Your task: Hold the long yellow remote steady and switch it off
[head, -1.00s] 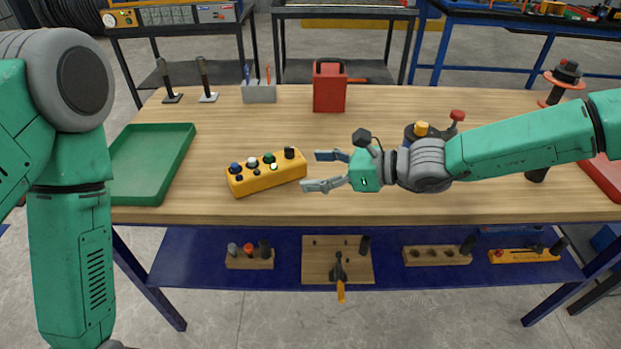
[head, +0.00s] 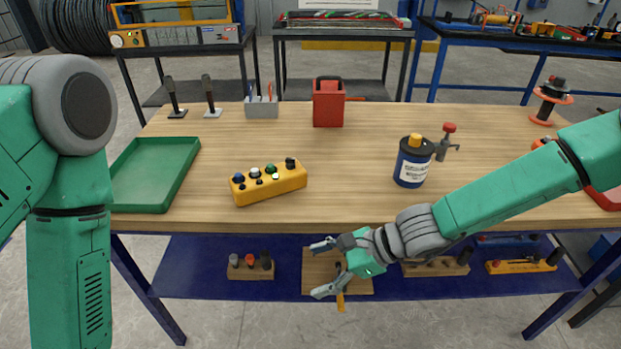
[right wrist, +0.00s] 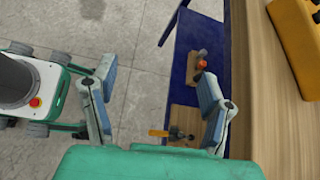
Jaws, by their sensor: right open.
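The long yellow remote (head: 269,184) lies on the wooden table near its front edge, left of centre. Its top carries several coloured buttons and a black knob at its right end. Part of it also shows at the top right of the right wrist view (right wrist: 297,40). My right gripper (head: 319,268) is open and empty. It is in front of the table edge, below and to the right of the remote and apart from it. In the right wrist view its two fingers (right wrist: 158,100) are spread wide. My left arm comes in at the left, but its gripper is out of view.
A green tray (head: 117,193) lies left of the remote. A red container (head: 328,106) stands behind, and a blue bottle (head: 412,165) stands to the right. The blue lower shelf (head: 200,262) holds wooden blocks. The table around the remote is clear.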

